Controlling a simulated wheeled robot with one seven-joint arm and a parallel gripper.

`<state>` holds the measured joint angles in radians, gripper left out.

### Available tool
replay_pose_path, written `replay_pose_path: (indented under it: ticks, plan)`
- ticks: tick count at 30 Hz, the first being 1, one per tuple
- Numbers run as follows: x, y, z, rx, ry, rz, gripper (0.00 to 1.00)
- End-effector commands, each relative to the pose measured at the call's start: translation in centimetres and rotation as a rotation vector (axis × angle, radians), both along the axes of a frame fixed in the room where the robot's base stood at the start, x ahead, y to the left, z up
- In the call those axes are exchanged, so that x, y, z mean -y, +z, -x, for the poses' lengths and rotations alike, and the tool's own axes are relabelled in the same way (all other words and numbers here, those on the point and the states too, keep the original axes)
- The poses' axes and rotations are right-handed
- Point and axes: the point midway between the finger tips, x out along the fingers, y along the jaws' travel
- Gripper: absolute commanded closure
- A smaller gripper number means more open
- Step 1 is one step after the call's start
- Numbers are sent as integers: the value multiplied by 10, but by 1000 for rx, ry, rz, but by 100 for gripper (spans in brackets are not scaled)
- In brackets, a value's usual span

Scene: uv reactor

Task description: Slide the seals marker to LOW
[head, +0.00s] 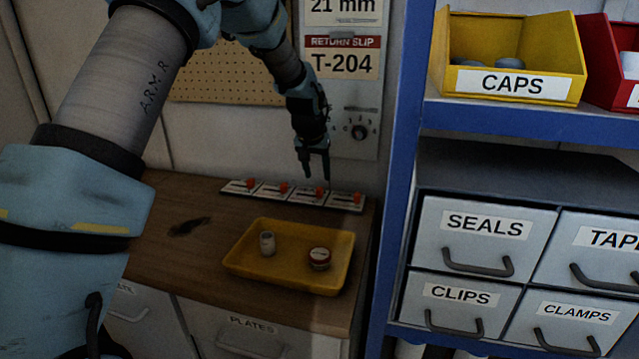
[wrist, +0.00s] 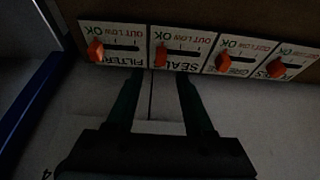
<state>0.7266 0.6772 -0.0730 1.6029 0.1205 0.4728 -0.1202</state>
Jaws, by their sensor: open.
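The seals marker is an orange slider (wrist: 160,55) on the white SEALS plate (wrist: 194,58), second from left in the wrist view, where the lettering is upside down. In the head view the marker (head: 319,192) is on the second plate from the right. My gripper (head: 318,176) is open and empty, pointing down just above this plate. In the wrist view my gripper's fingertips (wrist: 159,73) lie either side of the SEALS lettering; contact cannot be told.
Similar plates flank it closely, including FILTERS (wrist: 118,47), each with an orange marker. A yellow tray (head: 240,268) with two small containers lies in front on the wooden bench (head: 180,260). A blue shelf post (head: 395,190) stands to the right; the wall is close behind.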

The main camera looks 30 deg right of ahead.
Motion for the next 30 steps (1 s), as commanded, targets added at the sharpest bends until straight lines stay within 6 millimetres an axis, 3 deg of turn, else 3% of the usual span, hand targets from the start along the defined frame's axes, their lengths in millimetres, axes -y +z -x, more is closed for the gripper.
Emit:
replay_pose_path:
  ticks: [6, 12, 24, 30]
  plan:
    - [10, -35, -11, -2, 1, -2, 48]
    - [16, -56, -17, -1, 0, -1, 48]
    - [17, -63, -19, 0, 1, 1, 48]
    - [17, -63, -19, 0, 1, 0, 69]
